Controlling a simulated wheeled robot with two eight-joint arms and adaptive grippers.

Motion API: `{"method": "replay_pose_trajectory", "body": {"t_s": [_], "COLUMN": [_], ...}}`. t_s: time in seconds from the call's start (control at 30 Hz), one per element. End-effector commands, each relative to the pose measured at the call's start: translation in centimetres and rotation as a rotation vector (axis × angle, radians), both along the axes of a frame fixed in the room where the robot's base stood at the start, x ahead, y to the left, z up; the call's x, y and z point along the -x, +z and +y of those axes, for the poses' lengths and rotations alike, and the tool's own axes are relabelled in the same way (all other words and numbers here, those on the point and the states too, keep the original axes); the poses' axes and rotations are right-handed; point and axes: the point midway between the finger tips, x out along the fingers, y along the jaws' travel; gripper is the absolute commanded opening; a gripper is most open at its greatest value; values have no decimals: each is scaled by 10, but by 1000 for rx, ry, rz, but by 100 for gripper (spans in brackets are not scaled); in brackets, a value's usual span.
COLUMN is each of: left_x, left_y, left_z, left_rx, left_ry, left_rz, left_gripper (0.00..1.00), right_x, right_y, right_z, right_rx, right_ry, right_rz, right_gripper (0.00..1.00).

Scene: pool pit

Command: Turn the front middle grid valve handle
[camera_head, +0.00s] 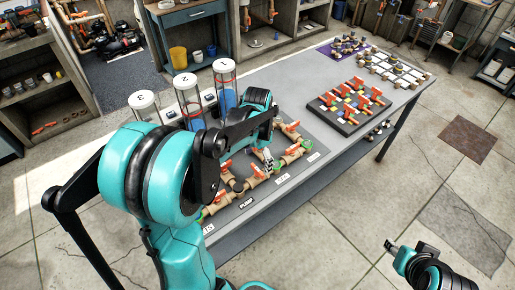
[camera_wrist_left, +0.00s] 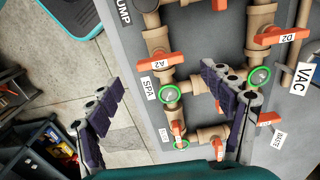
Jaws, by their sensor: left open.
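The valve grid is a dark board (camera_head: 345,132) with rows of red-orange handles (camera_head: 352,107) on the grey table, right of centre in the head view. Its handles are small here, so I cannot tell how each is turned. My left gripper (camera_head: 268,160) is over the pipe assembly, left of and apart from the grid. In the left wrist view the left gripper (camera_wrist_left: 162,80) is open, its dark fingers wide apart with nothing held. One finger overlaps the pipes in that view. My right arm shows at the lower right of the head view; its gripper (camera_head: 394,250) is too small to read.
Tan pipes with orange handles and green rings (camera_wrist_left: 171,92) lie below the left gripper. Clear cylinders with white lids (camera_head: 224,66) stand at the table's left back. A tray of white-topped fittings (camera_head: 395,68) and a purple mat (camera_head: 330,52) lie beyond the grid.

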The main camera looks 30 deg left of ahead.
Motion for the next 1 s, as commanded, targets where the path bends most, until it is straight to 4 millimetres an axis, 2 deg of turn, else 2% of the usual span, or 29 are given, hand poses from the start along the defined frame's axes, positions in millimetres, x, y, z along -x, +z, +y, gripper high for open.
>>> {"method": "replay_pose_trajectory", "body": {"t_s": [0.03, 0.2, 0.4, 1.0], "left_x": [1, 1, 0, 0], "left_y": [12, 48, 71, 76], "left_z": [0, 0, 0, 0], "left_rx": [0, 0, 0, -1], "left_ry": [0, 0, -1, 0], "left_rz": [0, 0, 0, -1], "left_gripper": [81, 81, 81, 81], "right_x": [0, 0, 0, 0], "right_y": [0, 0, 0, 0], "right_z": [0, 0, 0, 0], "right_rx": [0, 0, 0, 0], "right_ry": [0, 0, 0, 0], "right_rz": [0, 0, 0, 0], "right_gripper": [40, 40, 40, 40]}}
